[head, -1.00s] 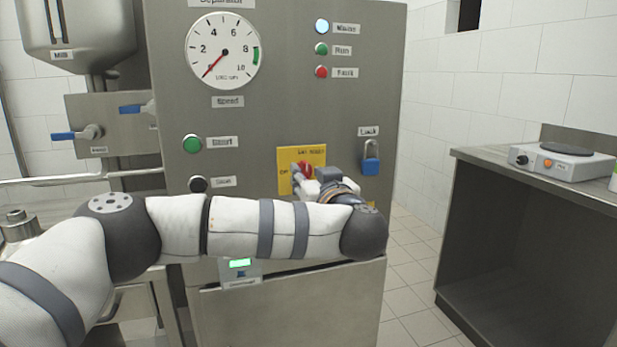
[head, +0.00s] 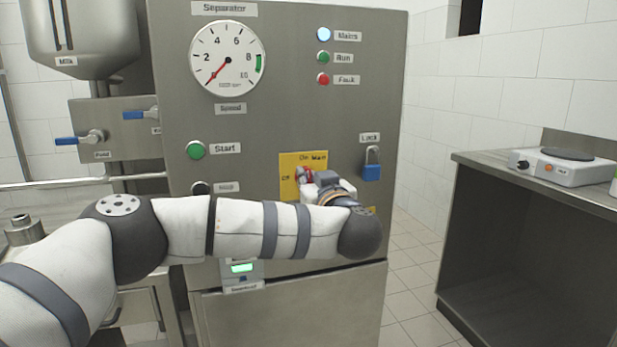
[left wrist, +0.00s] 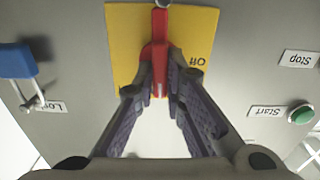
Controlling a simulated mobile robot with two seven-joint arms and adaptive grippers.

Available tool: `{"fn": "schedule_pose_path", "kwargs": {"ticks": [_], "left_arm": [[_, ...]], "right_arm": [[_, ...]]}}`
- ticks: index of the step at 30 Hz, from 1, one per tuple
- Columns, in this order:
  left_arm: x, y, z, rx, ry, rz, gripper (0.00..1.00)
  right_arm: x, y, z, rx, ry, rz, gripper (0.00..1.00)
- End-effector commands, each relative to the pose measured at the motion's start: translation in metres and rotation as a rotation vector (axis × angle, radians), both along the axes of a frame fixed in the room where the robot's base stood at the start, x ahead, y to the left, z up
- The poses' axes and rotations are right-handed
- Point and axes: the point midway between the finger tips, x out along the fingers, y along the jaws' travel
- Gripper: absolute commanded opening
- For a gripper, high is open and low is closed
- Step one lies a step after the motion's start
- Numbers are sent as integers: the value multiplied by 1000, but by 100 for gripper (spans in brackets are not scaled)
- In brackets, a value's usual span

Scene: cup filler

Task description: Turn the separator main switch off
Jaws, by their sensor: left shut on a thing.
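The main switch has a red handle (head: 303,174) on a yellow plate (head: 289,188) on the separator panel. My left gripper (head: 309,177) is at the plate, partly hidden by its own arm in the head view. In the left wrist view, where the labels are upside down, the fingers (left wrist: 160,82) are closed on the red handle (left wrist: 160,55). The handle there runs roughly along the long direction of the picture's height, with the "Off" label beside it, not under its tip. The blue padlock (head: 371,173) hangs at the "Lock" label, right of the plate. My right gripper is not in view.
The Mains lamp (head: 323,34) is lit bright. The speed gauge (head: 228,58) needle sits near 0. Start (head: 196,151) and Stop (head: 201,188) buttons are left of the plate. A counter with a hot plate (head: 567,167) stands at the right, with open floor between.

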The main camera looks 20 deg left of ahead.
Motion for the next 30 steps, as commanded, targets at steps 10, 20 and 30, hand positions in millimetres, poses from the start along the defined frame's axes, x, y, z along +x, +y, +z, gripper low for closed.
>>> {"fn": "schedule_pose_path", "kwargs": {"ticks": [10,20,30], "left_arm": [[-3,1,13,-208,-154,-2,0],[-2,2,2,-471,-322,-1,0],[-3,3,0,-740,-500,-2,0]], "right_arm": [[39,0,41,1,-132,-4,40],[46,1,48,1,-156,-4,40],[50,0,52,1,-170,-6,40]]}}
